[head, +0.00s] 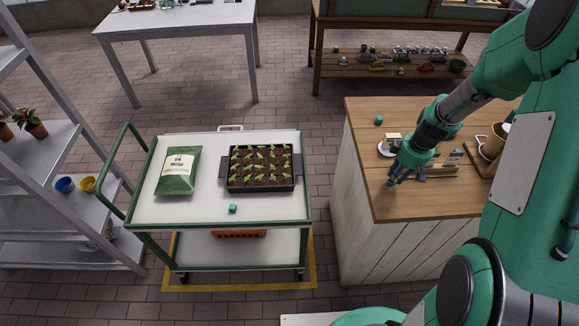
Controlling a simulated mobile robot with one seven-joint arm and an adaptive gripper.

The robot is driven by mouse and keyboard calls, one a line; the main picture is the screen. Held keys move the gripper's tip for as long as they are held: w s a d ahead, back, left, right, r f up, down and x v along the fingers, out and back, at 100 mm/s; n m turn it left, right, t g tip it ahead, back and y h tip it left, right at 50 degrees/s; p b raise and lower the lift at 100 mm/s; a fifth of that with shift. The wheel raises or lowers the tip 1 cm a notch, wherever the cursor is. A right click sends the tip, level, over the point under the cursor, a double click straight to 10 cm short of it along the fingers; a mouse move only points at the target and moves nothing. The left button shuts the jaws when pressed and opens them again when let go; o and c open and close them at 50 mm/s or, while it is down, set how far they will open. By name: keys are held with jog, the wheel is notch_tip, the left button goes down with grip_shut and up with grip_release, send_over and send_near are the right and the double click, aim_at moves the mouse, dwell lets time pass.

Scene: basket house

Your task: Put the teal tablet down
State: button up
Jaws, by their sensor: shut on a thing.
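My gripper (394,178) is at the end of the green arm, over the left part of the wooden counter (430,205). It is shut on a small teal thing at its fingertips, taken to be the teal tablet. The fingers and the similar colour mostly hide it, so its shape is unclear. I cannot tell whether it touches the counter top.
A teal cube (378,120) lies at the counter's back left; another (232,208) lies on the cart (165,212). The counter's front left is clear.

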jog(key=w+a+f+n+b, duration=0.1)
jog(key=w+a+f+n, duration=0.15)
jog(key=a, duration=1.05)
jog(key=w+a+f+n, duration=0.1)
jog(key=w+a+n, duration=0.25)
jog(key=a, duration=0.95)
jog(key=w+a+f+n+b, duration=0.1)
jog(key=w+a+f+n, duration=0.15)
jog(key=a, duration=1.05)
jog(key=s+a+f+n, duration=0.2)
jog(key=s+a, duration=0.4)
jog(key=a, duration=0.7)
jog(key=s+a+f+n+g+b, duration=0.1)
jog(key=s+a, duration=0.5)
jog(key=a, duration=0.7)
jog(key=s+a+f+n, duration=0.4)
jog(key=s+a+n, duration=0.1)
jog(key=a, duration=0.7)
jog(key=shift+s+a+g, duration=0.4)
jog(key=shift+s, duration=0.05)
jog(key=shift+m, duration=0.25)
jog(key=m, duration=0.2)
jog(key=a+m, duration=0.1)
jog(key=m, duration=0.2)
jog(key=shift+t, duration=0.4)
jog(key=m, duration=0.3)
jog(key=a+m, duration=0.1)
jog(key=m, duration=0.3)
jog(key=shift+a+t, duration=0.2)
jog(key=shift+t, duration=0.2)
